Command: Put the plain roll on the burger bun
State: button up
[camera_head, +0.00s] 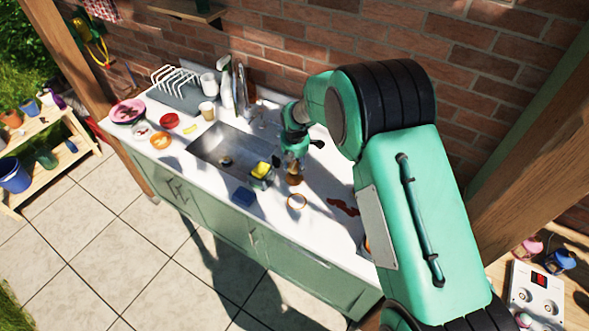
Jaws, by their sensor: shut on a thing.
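My gripper (293,171) points down over the counter, right of the sink, and its fingers are shut on a small brown thing, which looks like the plain roll (294,180). The roll is partly hidden by the fingers, and I cannot tell whether it touches the counter. A round thing with a tan rim and pale middle, which looks like the burger bun (297,201), lies on the counter just in front of my gripper. The roll is behind it in the picture, not clearly over it.
The metal sink (215,147) is to the left. A yellow sponge (261,169) in a holder and a blue block (243,197) are near its front right. A red-brown spill (343,207) lies to the right. Bowls (160,141), a cup (207,110) and a dish rack (180,84) stand left.

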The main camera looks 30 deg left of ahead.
aim_at(295, 169)
jog(key=shift+f, duration=1.5)
jog(key=shift+f, duration=0.1)
jog(key=o, duration=0.9)
jog(key=shift+s+d+r, duration=0.2)
jog(key=shift+s+r, duration=0.1)
jog(key=shift+r, duration=1.7)
jog(key=shift+s+d+r, duration=0.25)
jog(key=shift+r, duration=1.75)
jog(key=shift+s+d+r, duration=0.2)
jog(key=shift+s+r, duration=0.1)
jog(key=shift+r, duration=1.7)
